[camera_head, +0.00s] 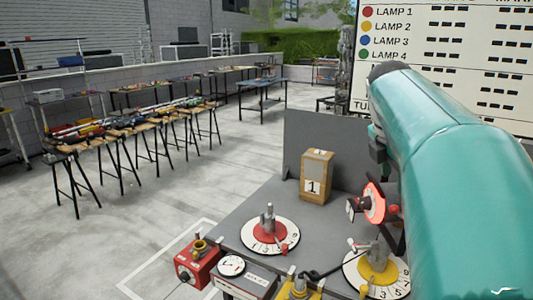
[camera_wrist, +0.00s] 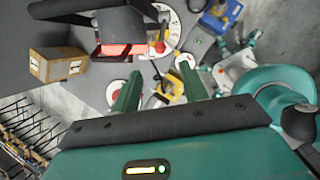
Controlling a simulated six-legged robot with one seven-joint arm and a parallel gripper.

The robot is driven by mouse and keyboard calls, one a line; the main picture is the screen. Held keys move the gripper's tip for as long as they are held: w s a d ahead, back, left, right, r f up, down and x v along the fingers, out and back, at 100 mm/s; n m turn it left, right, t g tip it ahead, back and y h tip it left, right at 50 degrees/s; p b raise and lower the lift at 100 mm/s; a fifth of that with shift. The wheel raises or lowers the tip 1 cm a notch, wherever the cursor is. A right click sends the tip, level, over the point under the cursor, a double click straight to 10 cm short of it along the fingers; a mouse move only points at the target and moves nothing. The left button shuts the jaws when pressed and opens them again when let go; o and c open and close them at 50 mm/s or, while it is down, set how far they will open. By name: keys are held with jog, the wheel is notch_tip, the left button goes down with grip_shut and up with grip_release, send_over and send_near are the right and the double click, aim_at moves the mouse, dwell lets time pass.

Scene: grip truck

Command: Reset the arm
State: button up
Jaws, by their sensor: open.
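My arm (camera_head: 440,160), teal with a dark joint, reaches up across the right side of the head view. My gripper (camera_wrist: 160,88) shows in the wrist view as two green fingers spread apart. Nothing is held between them. Beyond them lie the grey work surface and its devices. My gripper cannot be made out clearly in the head view.
A grey table (camera_head: 235,215) bears a cardboard box marked 1 (camera_head: 317,177), a red dial (camera_head: 269,235), a yellow dial (camera_head: 377,268) and a glowing red disc (camera_head: 375,203). A lamp board (camera_head: 440,50) stands behind. Trestle tables (camera_head: 130,130) stand left; the floor between is clear.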

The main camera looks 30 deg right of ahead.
jog(key=w+a+f+m+t+y, duration=0.1)
jog(key=w+a+f+m, duration=0.2)
jog(key=a, duration=0.7)
jog(key=w+a+f+m+t+y, duration=0.1)
jog(key=a+f+m+t, duration=0.15)
jog(key=a+f, duration=0.45)
jog(key=w+a+f+m+t+y, duration=0.15)
jog(key=a+m, duration=0.25)
jog(key=a, duration=0.8)
jog(key=s+a+f+m+y, duration=0.1)
jog(key=s+a+f+m, duration=0.2)
jog(key=a+f, duration=0.3)
jog(key=a+m, duration=0.1)
jog(key=a, duration=0.1)
jog(key=shift+a+f, duration=0.2)
jog(key=shift+a, duration=0.2)
jog(key=shift+s, duration=0.1)
